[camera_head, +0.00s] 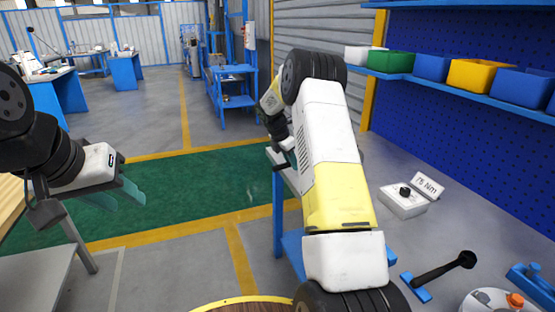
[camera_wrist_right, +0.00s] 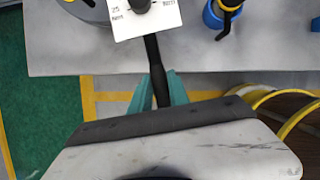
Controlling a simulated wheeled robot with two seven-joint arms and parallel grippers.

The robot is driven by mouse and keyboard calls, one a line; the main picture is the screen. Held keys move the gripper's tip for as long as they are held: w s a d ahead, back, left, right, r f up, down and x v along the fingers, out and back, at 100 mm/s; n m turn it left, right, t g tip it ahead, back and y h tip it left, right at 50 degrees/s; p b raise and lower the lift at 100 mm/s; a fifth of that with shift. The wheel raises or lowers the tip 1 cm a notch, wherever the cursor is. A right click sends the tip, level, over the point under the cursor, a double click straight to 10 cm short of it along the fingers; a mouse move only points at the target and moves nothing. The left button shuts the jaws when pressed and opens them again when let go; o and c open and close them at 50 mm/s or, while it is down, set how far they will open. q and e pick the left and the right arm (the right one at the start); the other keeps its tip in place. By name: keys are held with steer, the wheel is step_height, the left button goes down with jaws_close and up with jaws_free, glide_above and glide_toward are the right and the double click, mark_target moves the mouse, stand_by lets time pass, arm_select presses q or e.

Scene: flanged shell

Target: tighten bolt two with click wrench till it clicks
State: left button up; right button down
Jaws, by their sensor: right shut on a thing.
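My right gripper (camera_wrist_right: 160,92) has its teal fingers closed on a slim black rod-like handle (camera_wrist_right: 152,60), seen in the right wrist view. The handle runs up to a white plate (camera_wrist_right: 150,20) marked with Nm figures and a black knob. I take the handle to be the click wrench, but its working end is out of view. In the head view my right arm hides most of that gripper and its load. My left gripper (camera_head: 122,194) is open and empty at the left, above the floor. I cannot make out bolt two in either view.
A white box with a black knob (camera_head: 404,195) stands beside a "75 Nm" sign (camera_head: 428,185) on the grey bench. A black-handled tool (camera_head: 443,270) and a round grey part with orange pieces (camera_head: 490,302) are nearer. Coloured bins (camera_head: 480,75) line the shelf behind.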

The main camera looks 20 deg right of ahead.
steer(key=shift+r, duration=3.1)
